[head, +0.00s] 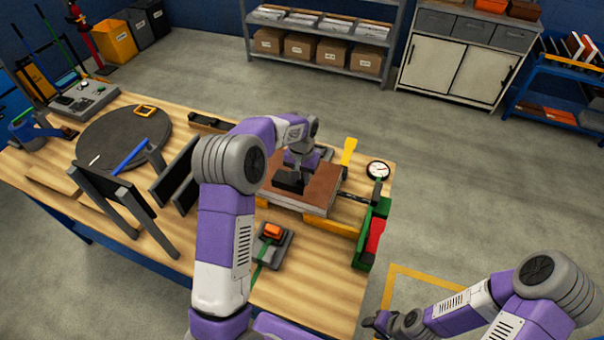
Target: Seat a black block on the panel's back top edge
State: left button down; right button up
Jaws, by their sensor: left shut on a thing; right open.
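The panel (318,194), brown on top with pale layered sides, lies on the wooden workbench right of the middle. My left gripper (297,165) is shut on a black block (288,182) over the left part of the panel's top. I cannot tell whether the block touches the panel. My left forearm hides part of the bench and the area left of the panel. My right gripper (380,321) is open and empty, low in the picture, off the bench's right side.
An orange button box (272,232) stands in front of the panel. A green and red fixture (374,236) and a round dial (378,169) are at its right. A dark round disc (125,138) and dark upright frames (115,195) fill the left bench.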

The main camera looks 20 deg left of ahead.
pick_arm(q)
jog(key=shift+f+b, duration=2.2)
jog(key=shift+f, duration=1.35)
jog(key=c, duration=0.8)
grip_release()
notch_tip(320, 180, up, 8)
jog(key=shift+f, duration=0.2)
jog(key=shift+r+p, duration=0.1)
jog(key=shift+p, duration=0.25)
